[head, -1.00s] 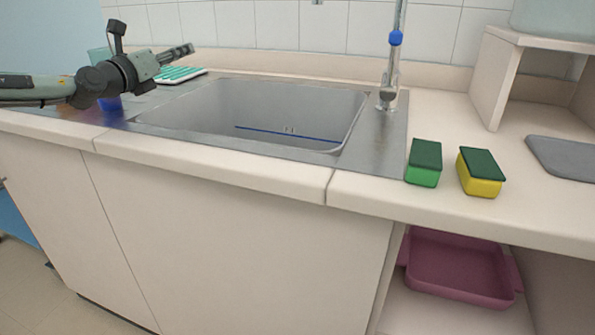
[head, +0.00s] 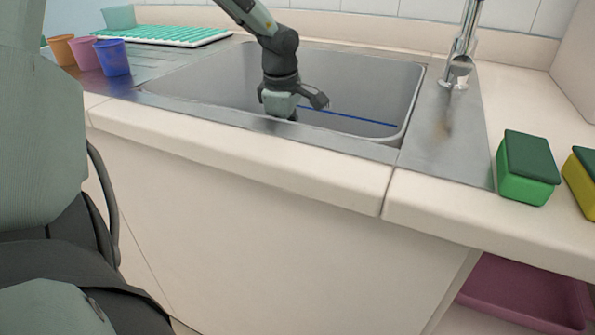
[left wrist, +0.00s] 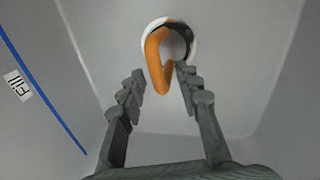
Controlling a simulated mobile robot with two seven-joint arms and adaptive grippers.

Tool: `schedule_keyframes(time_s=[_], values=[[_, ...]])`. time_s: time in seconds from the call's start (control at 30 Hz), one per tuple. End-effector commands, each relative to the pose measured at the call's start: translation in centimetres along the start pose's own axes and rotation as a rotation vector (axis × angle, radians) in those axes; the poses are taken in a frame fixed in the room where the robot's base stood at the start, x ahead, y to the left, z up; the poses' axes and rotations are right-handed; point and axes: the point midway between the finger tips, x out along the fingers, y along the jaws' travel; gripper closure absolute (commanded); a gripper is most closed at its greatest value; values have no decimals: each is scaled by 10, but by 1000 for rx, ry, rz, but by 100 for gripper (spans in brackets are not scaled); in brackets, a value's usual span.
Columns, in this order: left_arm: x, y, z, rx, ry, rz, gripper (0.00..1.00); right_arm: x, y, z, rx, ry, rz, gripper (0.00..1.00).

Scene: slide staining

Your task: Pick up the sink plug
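The sink plug (left wrist: 152,52) shows in the left wrist view at the top middle, with an orange loop handle over a round white and dark part on the sink floor. My left gripper (left wrist: 160,73) is open, its two dark fingers spread with the lower end of the orange loop between their tips. I cannot tell whether they touch it. In the head view my left gripper (head: 281,106) points down into the metal sink (head: 375,85); its fingertips and the plug are hidden behind the front rim. My right gripper is not in view.
Sink walls surround my gripper; a blue fill line (left wrist: 40,85) marks one. The tap (head: 461,50) stands at the sink's right. Orange (head: 62,49), pink (head: 83,52) and blue (head: 112,57) cups stand left. A green sponge (head: 526,168) and a yellow one (head: 583,183) lie right.

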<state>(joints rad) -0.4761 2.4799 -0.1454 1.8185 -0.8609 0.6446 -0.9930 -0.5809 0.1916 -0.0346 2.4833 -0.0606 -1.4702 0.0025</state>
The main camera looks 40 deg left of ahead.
Motion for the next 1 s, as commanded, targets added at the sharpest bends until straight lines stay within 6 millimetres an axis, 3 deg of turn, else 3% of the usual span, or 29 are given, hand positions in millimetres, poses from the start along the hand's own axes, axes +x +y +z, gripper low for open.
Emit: schedule_keyframes(time_s=[0.3, 0.6, 0.87, 1.0], values=[[44, 0, 2, -1, 0, 0, 67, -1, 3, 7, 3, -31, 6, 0], [49, 1, 2, -1, -2, 3, 67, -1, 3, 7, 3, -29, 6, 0], [49, 1, 2, -2, -2, 3, 99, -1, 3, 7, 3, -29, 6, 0], [49, 0, 2, -2, -2, 3, 100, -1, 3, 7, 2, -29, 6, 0]])
